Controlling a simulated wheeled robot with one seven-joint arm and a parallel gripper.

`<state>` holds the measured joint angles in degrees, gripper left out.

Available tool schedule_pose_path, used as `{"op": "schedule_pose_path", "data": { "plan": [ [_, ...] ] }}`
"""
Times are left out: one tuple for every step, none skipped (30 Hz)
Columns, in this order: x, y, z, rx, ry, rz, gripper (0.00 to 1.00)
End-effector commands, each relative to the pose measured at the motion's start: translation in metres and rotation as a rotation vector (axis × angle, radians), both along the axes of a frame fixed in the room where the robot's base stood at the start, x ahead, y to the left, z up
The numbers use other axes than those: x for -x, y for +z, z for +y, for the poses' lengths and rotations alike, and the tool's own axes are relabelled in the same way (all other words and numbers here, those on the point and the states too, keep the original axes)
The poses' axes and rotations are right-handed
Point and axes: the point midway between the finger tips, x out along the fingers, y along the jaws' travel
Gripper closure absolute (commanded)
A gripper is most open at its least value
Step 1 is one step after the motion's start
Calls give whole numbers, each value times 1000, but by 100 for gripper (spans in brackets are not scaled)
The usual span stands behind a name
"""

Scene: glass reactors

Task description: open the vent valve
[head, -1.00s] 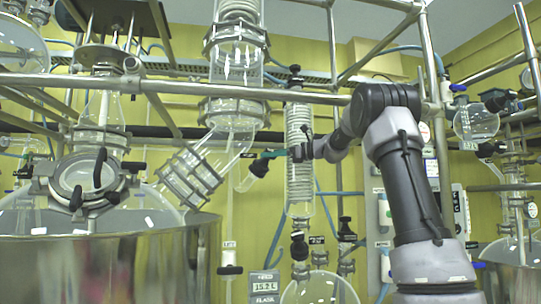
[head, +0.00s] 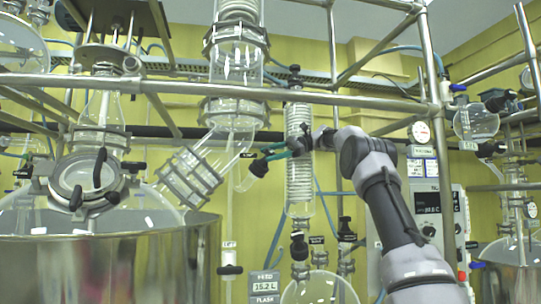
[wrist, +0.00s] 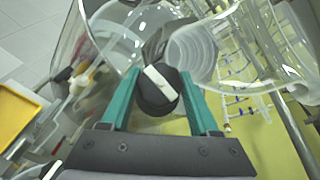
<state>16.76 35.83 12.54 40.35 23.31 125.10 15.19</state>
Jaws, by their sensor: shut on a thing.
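A black knob with a white bar across its face (wrist: 158,88) sits between the two teal fingers of my gripper (wrist: 160,95) in the wrist view. The fingers touch the knob's sides, so my gripper is shut on it. The white bar is tilted in the wrist view. No label naming this knob as the vent valve can be read.
The coiled condenser (head: 300,160) stands close by my wrist. A steel rail (head: 300,96) crosses above my arm. A large steel-walled vessel (head: 110,265) with a glass lid is at the left. A control box (head: 435,228) and a gauge (head: 421,132) are at the right.

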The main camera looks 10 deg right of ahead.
Motion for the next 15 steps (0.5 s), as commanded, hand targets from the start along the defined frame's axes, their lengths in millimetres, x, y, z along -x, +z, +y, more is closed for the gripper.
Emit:
{"op": "schedule_pose_path", "data": {
  "plan": [
    [-1, -1, 0, 6, 7, -6, 94],
    [-1, -1, 0, 9, 13, -8, 94],
    [0, 0, 0, 13, 17, -12, 94],
    [0, 0, 0, 15, 20, -14, 94],
    [0, 0, 0, 17, 22, -17, 94],
    [0, 0, 0, 18, 24, -18, 94],
    [0, -1, 0, 20, 26, -19, 94],
    [0, -1, 0, 20, 27, -19, 94],
    [0, -1, 0, 21, 28, -20, 94],
    [0, -1, 0, 21, 28, -20, 94],
    [0, -1, 0, 22, 29, -20, 94],
    [0, -1, 0, 22, 29, -20, 94],
    [0, -1, 0, 22, 29, -20, 94],
    [0, -1, 0, 22, 29, -20, 94],
    [0, -1, 0, 21, 28, -20, 94]
  ]
}}
